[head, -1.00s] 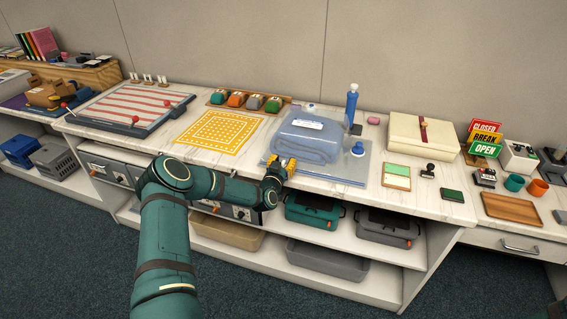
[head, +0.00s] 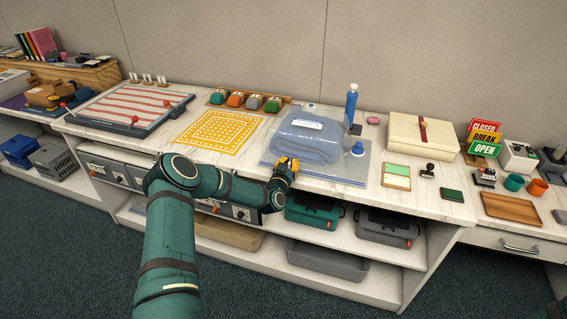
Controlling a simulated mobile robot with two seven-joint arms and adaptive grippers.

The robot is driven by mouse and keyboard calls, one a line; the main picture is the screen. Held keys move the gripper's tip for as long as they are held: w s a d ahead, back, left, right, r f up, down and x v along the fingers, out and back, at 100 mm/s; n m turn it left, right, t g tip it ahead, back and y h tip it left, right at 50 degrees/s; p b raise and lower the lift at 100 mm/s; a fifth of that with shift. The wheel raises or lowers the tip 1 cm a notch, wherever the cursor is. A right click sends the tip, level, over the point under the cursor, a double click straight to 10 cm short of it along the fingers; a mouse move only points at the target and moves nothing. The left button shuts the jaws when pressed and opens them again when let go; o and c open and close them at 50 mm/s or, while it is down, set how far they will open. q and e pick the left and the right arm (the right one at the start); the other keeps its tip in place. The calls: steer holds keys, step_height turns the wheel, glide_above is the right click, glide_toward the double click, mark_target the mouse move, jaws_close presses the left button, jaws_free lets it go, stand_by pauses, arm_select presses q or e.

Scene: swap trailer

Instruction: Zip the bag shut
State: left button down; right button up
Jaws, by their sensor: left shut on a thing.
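The clear bag (head: 338,172) lies flat on the counter with a folded blue blanket (head: 303,138) inside. A round blue cap (head: 357,149) sits on its right part. My left gripper (head: 288,164) is at the bag's front edge, left of its middle, with its yellow fingers shut. What it grips is hidden by the fingers; it appears to be the zip slider on the front edge. The zip line is too fine to tell how much is closed. My right gripper is out of view; only a bit of my right arm shows at the bottom right corner.
A blue pump bottle (head: 351,106) stands behind the bag. A yellow grid mat (head: 219,132) lies to the left. A green-and-white pad (head: 396,176) and a cream box (head: 422,135) are to the right. Bins (head: 313,212) sit on the shelf below my left gripper.

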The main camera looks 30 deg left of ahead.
mark_target(358, 184)
arm_select(q)
steer(key=w+d+b, duration=0.1)
steer(key=w+d, duration=0.1)
steer(key=d, duration=0.6)
steer(key=w+d+b, duration=0.2)
steer(key=d, duration=0.6)
steer(key=w+d+b, duration=0.1)
steer(key=w+d, duration=0.1)
steer(key=d, duration=0.6)
steer(key=c, duration=1)
jaws_free()
steer(key=shift+s, duration=0.2)
steer(key=v, duration=1.1)
steer(key=shift+s, duration=0.4)
